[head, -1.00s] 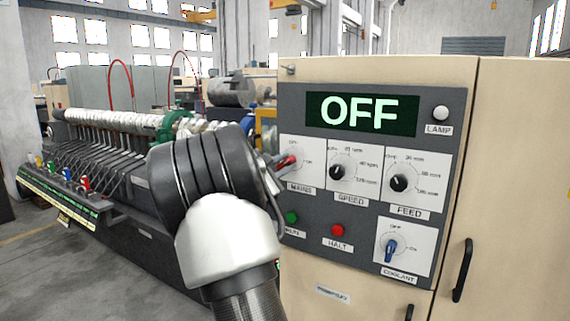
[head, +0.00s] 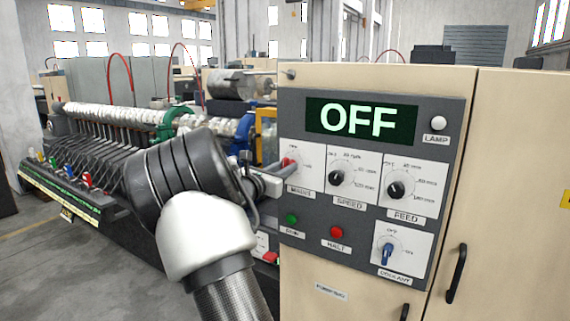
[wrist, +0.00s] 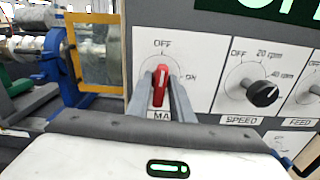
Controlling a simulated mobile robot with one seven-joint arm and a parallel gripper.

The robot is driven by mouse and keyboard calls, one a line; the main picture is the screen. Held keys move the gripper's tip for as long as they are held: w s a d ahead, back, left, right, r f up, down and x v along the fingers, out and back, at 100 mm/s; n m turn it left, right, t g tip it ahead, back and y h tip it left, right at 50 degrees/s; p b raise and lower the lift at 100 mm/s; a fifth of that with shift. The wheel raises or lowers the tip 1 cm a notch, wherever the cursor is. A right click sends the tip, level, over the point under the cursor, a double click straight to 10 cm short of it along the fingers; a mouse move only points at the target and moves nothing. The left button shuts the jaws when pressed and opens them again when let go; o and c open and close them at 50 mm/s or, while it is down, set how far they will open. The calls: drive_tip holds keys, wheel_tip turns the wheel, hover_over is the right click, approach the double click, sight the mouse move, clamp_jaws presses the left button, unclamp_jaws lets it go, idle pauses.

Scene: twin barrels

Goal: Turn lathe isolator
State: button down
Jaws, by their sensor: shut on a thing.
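The red MAINS knob (wrist: 160,86) is on a white plate marked OFF at the top and ON at the right. In the wrist view it stands nearly upright, its white line toward OFF. My gripper (wrist: 161,96) is shut on it, one grey finger on each side. In the head view my gripper (head: 285,170) reaches the panel from the left and partly hides the red knob (head: 290,161).
The SPEED knob (head: 337,178) and FEED knob (head: 395,190) sit right of MAINS. Below are a green button (head: 292,218), a red HALT button (head: 337,232) and the blue COOLANT knob (head: 387,255). A yellow-framed guard (wrist: 95,52) stands left of the panel.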

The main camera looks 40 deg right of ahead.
drive_tip(key=shift+n, duration=0.5)
drive_tip(key=c, duration=1.8)
unclamp_jaws()
drive_tip(key=shift+o, duration=0.2)
drive_tip(key=v, duration=1.7)
drive_tip(key=shift+a+b, duration=0.25)
drive_tip(key=shift+b, duration=0.1)
